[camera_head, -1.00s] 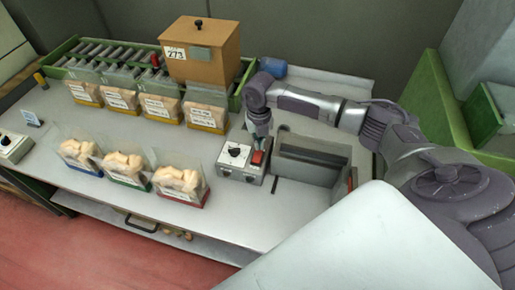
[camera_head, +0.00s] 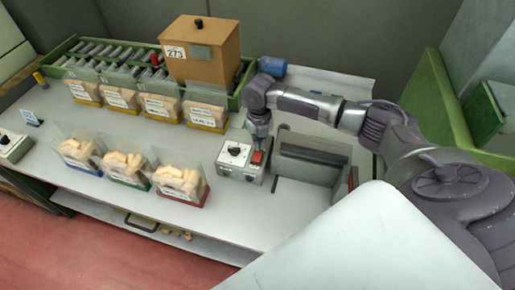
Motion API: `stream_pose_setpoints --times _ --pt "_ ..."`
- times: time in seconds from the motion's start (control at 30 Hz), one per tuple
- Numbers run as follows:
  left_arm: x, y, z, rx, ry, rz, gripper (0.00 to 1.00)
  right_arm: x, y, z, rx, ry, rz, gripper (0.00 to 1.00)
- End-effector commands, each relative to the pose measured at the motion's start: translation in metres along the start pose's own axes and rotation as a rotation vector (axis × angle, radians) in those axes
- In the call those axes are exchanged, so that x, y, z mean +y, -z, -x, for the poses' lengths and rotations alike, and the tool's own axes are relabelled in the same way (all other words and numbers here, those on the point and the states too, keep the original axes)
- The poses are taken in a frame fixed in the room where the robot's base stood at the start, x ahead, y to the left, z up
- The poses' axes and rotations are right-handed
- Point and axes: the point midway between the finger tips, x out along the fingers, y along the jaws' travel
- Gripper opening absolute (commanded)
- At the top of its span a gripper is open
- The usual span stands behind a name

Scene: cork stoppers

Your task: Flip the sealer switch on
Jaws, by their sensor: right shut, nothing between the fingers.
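The sealer's control box (camera_head: 230,171) is a light grey box with a dial on a white plate and a red rocker switch (camera_head: 257,158) on its right half. My right gripper (camera_head: 258,146) points down just above the red switch, its fingers shut and empty. Whether the fingertips touch the switch I cannot tell. Its fingers partly cover the switch's far edge, and the switch's position is too small to read. The grey sealer (camera_head: 312,158) with its long jaw stands right of the box. My left gripper is not in view.
Bags of corks (camera_head: 180,182) stand in coloured holders left of the box, with a second row (camera_head: 205,115) behind. A brown box marked 273 (camera_head: 202,55) stands at the back. A blue cylinder (camera_head: 272,67) lies behind my gripper. The front right tabletop (camera_head: 255,215) is clear.

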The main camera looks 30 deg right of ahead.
Motion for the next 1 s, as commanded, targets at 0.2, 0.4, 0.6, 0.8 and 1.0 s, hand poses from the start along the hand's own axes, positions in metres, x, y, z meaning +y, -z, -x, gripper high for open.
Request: stream_pose_setpoints --times 0.2,0.4,0.6,0.8,1.0 --pt "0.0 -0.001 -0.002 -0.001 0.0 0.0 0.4 0.0 0.0 -0.004 0.0 0.0 0.0 0.0" --pt "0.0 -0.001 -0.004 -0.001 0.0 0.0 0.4 0.0 0.0 -0.007 0.0 0.0 0.0 0.0" --pt "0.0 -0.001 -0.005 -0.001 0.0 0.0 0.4 0.0 0.0 -0.01 0.0 0.0 0.0 0.0" --pt "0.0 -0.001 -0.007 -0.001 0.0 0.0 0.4 0.0 0.0 -0.013 0.0 0.0 0.0 0.0" --pt "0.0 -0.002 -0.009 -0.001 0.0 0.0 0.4 0.0 0.0 -0.016 0.001 0.0 0.0 0.0"
